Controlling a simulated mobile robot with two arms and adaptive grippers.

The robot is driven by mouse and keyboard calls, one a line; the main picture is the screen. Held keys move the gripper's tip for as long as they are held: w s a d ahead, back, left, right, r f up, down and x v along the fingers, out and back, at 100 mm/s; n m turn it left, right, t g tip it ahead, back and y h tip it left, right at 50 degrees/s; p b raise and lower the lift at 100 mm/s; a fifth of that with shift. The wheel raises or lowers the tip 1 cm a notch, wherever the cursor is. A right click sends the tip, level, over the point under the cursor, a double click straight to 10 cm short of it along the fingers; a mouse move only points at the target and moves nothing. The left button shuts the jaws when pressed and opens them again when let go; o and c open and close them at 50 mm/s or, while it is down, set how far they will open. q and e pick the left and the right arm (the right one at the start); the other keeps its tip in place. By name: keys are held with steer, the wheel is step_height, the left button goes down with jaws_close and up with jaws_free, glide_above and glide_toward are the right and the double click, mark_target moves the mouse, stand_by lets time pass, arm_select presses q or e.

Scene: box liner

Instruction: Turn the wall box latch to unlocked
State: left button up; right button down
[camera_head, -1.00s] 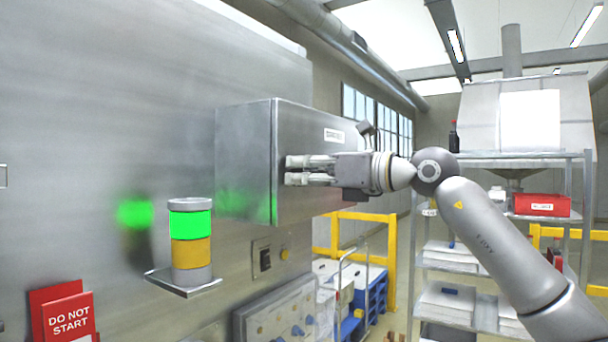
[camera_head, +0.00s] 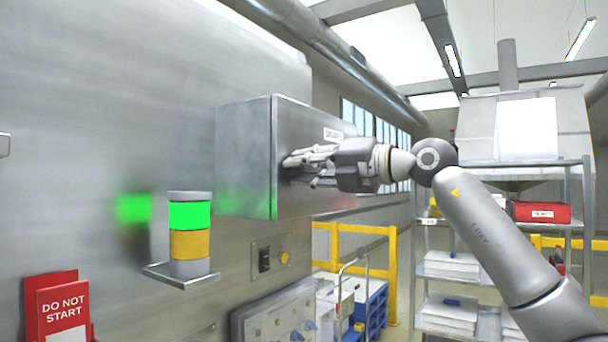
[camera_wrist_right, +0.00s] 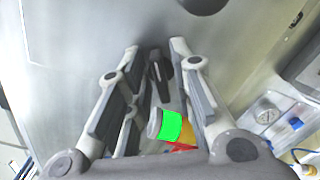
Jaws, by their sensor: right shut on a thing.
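The wall box (camera_head: 245,150) is a grey metal box on the steel wall, with a small label (camera_head: 333,135) on its front face. My right gripper (camera_head: 292,160) is at that front face, its fingers pointing at it and rolled to a tilt. In the right wrist view my right gripper (camera_wrist_right: 160,48) has its fingers on either side of a dark latch handle (camera_wrist_right: 157,72) and is shut on it. The fingers hide the latch in the head view, so its exact angle is hard to tell. My left gripper is not in view.
A signal light (camera_head: 190,235), lit green, stands on a small shelf left of the box. Below the box are a switch plate (camera_head: 270,258) and a panel with knobs (camera_head: 280,318). A red "DO NOT START" sign (camera_head: 62,310) is at lower left. Shelving (camera_head: 570,230) stands at right.

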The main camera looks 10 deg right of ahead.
steer(key=m+b, duration=0.2)
steer(key=m, duration=0.4)
steer(key=shift+d, duration=0.1)
steer(key=shift+m, duration=0.3)
stand_by(0.3)
steer(key=c, duration=1.6)
jaws_free()
steer(key=shift+o, duration=0.2)
steer(key=shift+f, duration=0.1)
steer(key=v, duration=1.2)
steer(key=shift+d, duration=0.1)
